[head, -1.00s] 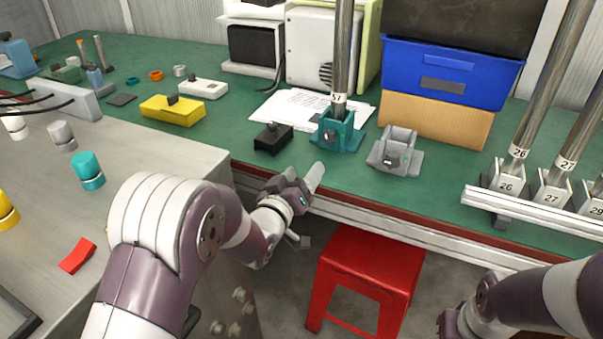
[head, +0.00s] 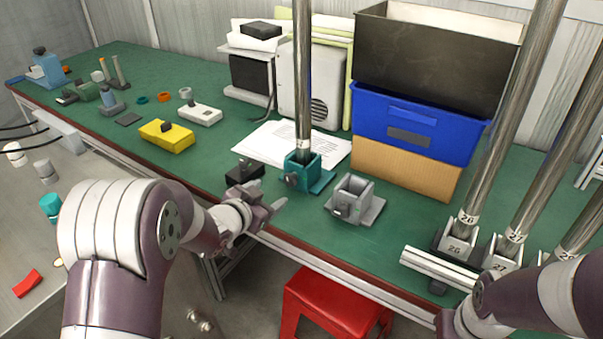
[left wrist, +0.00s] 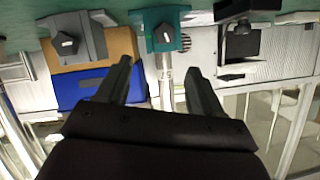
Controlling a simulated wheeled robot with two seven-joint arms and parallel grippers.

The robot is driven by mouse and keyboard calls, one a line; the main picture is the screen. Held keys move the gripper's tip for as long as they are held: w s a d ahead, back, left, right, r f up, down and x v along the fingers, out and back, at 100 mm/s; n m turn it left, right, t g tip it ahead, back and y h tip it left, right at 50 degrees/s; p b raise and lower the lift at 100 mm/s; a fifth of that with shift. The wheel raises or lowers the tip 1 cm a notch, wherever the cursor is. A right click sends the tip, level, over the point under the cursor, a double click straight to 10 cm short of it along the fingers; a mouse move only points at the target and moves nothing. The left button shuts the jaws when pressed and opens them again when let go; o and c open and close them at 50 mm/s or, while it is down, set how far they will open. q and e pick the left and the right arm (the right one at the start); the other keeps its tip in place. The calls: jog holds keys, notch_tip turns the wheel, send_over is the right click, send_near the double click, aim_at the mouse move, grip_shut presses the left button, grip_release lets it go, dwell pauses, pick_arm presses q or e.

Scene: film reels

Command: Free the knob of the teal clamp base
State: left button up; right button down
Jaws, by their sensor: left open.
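The teal clamp base (head: 318,183) stands on the green bench top near its front edge, with an upright metal tube (head: 303,80) in it. Its dark knob (head: 291,180) is on the front face. In the left wrist view, which is upside down, the knob (left wrist: 164,33) shows face-on at the top, on the teal base (left wrist: 148,20). My left gripper (head: 266,205) is open and empty, at the bench's front edge, below and left of the knob. In the left wrist view its spread fingers (left wrist: 159,68) are apart from the knob. My right gripper is out of view; only its arm shows.
A black block (head: 243,175) stands left of the teal base, a grey clamp base (head: 365,205) right of it. Paper sheets (head: 270,143) lie behind. Numbered tubes in clamps (head: 455,243) stand at the right. A red stool (head: 330,300) stands below the bench edge.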

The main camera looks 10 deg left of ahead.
aim_at(289, 180)
pick_arm(q)
jog(key=x, duration=0.3)
jog(key=b+x, duration=0.1)
jog(key=x, duration=0.3)
jog(key=a+b+x, duration=0.1)
jog(key=x, duration=0.3)
jog(key=shift+w+f, duration=0.25)
jog(key=shift+f, duration=0.1)
jog(key=shift+w+d+f, duration=0.1)
jog(key=shift+w+d, duration=0.05)
jog(key=shift+w, duration=0.25)
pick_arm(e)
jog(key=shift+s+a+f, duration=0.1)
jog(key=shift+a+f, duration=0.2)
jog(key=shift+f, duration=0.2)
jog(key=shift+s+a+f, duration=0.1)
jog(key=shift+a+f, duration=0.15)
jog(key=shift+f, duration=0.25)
pick_arm(q)
jog(key=c, duration=1.1)
jog(key=shift+o, duration=0.2)
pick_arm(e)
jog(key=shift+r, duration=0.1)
